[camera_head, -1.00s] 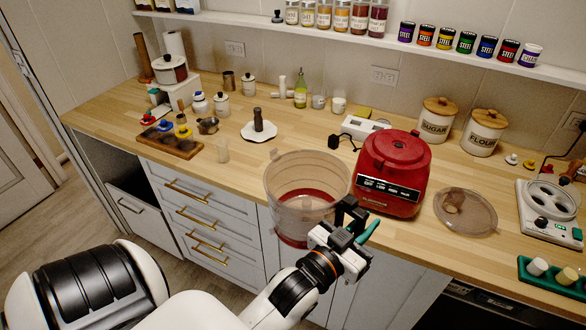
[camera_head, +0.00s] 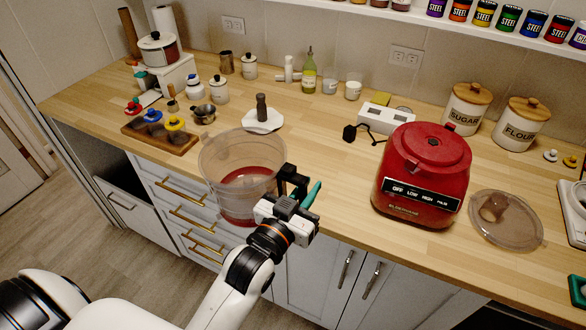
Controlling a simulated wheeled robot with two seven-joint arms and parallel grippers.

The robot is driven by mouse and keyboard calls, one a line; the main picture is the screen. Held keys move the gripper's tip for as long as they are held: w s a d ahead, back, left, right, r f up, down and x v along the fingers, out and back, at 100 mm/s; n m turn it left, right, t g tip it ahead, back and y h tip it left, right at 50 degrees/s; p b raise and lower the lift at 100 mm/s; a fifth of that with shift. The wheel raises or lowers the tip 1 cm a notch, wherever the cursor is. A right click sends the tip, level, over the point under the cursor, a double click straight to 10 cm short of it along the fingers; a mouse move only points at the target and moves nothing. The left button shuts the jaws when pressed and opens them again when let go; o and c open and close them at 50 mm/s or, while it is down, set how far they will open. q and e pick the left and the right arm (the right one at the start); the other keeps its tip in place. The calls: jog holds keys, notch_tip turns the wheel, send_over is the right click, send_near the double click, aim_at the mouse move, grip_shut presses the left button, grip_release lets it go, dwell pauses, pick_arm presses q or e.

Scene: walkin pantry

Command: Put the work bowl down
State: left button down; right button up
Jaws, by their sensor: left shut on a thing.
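The work bowl (camera_head: 222,160) is a clear, open-topped container with red at its bottom. It is roughly upright at the counter's front edge, overlapping the drawer fronts in the picture, so it appears held up rather than resting. My left gripper (camera_head: 292,190) is shut on the bowl's right side; the exact grip is partly hidden by the fingers. A teal piece (camera_head: 312,195) sticks out beside the fingers. The red food processor base (camera_head: 425,175) stands on the counter to the right, apart from the bowl. My right gripper is not in view.
The wooden counter (camera_head: 330,150) has free room between the bowl and red base. A clear lid (camera_head: 507,222) lies right of the base. Behind the bowl are a white plate with a dark upright piece (camera_head: 262,112) and a small metal pot (camera_head: 203,114). A wooden board (camera_head: 160,137) lies left.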

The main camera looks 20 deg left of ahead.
pick_arm(q)
jog(key=w+d+r+m+g+h+b, duration=0.1)
jog(key=w+d+r+m+h+b, duration=0.2)
jog(key=w, duration=0.4)
jog(key=w+d+r+m+h+b, duration=0.1)
jog(key=w+d+r+h+b, duration=0.15)
jog(key=w+b, duration=0.4)
jog(key=shift+w+d+f, duration=0.1)
jog(key=shift+d+f, duration=0.05)
jog(key=shift+f, duration=1.4)
jog(key=shift+w+d+f, duration=0.1)
jog(key=shift+d+f, duration=0.05)
jog(key=shift+f, duration=1.4)
jog(key=shift+w+d+f, duration=0.1)
jog(key=shift+d+f, duration=0.05)
jog(key=shift+f, duration=1.4)
jog(key=c, duration=1.4)
grip_release()
jog(key=shift+o, duration=0.2)
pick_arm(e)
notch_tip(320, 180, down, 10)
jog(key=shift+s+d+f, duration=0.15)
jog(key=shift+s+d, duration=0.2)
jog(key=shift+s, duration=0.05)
pick_arm(q)
jog(key=shift+s+f, duration=0.1)
jog(key=shift+s, duration=0.05)
